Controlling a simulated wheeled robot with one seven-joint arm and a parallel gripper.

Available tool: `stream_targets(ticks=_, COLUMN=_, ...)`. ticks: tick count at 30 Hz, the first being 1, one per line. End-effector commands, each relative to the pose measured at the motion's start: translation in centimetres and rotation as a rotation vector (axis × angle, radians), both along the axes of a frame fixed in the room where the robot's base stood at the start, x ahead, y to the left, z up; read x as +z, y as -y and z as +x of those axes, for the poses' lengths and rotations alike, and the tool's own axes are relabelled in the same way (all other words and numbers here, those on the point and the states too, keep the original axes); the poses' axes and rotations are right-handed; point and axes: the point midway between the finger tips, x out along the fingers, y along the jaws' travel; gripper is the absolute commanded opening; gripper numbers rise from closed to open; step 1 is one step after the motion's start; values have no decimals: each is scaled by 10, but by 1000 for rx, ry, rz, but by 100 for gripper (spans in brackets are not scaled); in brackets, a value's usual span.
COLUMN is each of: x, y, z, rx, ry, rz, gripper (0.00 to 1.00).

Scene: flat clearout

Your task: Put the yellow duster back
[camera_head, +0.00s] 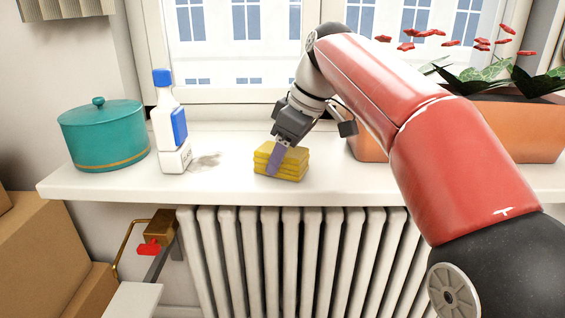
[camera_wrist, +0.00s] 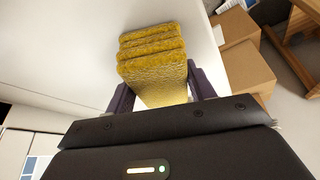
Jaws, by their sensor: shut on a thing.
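The yellow duster (camera_head: 268,160) is a folded, layered yellow cloth at the front of the white window sill, below the window. In the head view my gripper (camera_head: 279,158) reaches down onto it from above, with a purple finger against its near side. In the wrist view the duster (camera_wrist: 152,62) sits between the two dark purple fingers of my gripper (camera_wrist: 158,92), which are shut on it. The duster appears to rest on the sill or just above it; I cannot tell which.
A white bottle with a blue cap (camera_head: 165,110) and a teal round tin (camera_head: 103,135) stand to the left on the sill (camera_head: 225,185). A planter with red flowers (camera_head: 515,125) stands to the right. A radiator (camera_head: 300,260) is below, and cardboard boxes (camera_head: 45,250) are at lower left.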

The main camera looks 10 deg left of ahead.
Motion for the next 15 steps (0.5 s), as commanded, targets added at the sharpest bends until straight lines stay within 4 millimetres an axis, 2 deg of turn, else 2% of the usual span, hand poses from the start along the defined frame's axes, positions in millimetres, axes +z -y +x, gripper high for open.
stream_targets(ticks=3, x=0, y=0, z=0, rx=0, ry=-3, rz=-3, gripper=33)
stream_targets(ticks=4, x=0, y=0, z=0, rx=0, ry=-3, rz=-3, gripper=57)
stream_targets(ticks=8, x=0, y=0, z=0, rx=0, ry=-3, rz=-3, gripper=74)
stream_targets(ticks=15, x=1, y=0, z=-1, rx=0, ry=-3, rz=-2, gripper=76)
